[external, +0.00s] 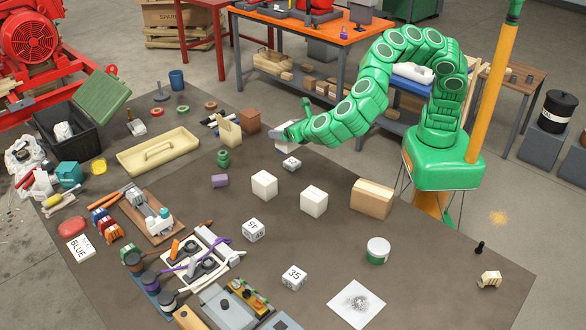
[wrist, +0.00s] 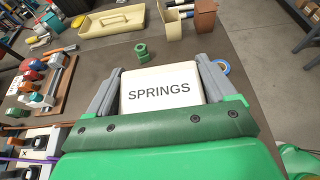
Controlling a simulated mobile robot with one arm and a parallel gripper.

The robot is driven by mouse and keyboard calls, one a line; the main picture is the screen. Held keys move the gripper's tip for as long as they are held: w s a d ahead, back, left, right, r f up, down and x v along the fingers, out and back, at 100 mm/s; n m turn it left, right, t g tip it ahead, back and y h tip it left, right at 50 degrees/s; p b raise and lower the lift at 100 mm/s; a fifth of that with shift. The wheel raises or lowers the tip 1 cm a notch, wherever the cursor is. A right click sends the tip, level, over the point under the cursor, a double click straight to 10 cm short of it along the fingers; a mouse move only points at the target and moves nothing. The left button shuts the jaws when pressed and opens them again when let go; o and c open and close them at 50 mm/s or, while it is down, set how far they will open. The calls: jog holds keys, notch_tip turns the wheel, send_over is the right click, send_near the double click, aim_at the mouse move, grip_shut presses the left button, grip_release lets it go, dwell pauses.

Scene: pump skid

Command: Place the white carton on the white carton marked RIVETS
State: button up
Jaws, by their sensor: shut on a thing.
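My gripper (wrist: 159,66) is shut on a white carton (wrist: 160,92) printed SPRINGS, with one grey finger on each side of it. In the external view my gripper (external: 282,134) is above the back of the dark table, and part of the held carton (external: 285,147) shows white below it. Two plain-looking white cartons, one at the left (external: 264,184) and one at the right (external: 314,201), stand on the table nearer the camera. I can read no RIVETS mark on any carton; their printed faces may be turned away.
White cubes marked 35 (external: 293,278) and SI-like print (external: 254,230) stand nearer the front. A smaller white block (external: 291,163) lies below my gripper. A wooden box (external: 372,198), a green-white tin (external: 378,250) and a green bushing (external: 223,158) stand around.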

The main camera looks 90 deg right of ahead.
jog(key=w+a+f, duration=0.2)
jog(key=w+f, duration=0.5)
jog(key=w, duration=0.1)
jog(key=shift+a, duration=0.35)
jog(key=shift+w+f, duration=0.1)
jog(key=shift+w+f, duration=0.2)
jog(key=shift+f, duration=1.6)
jog(key=shift+f, duration=0.1)
jog(key=o, duration=1.1)
jog(key=shift+c, duration=0.2)
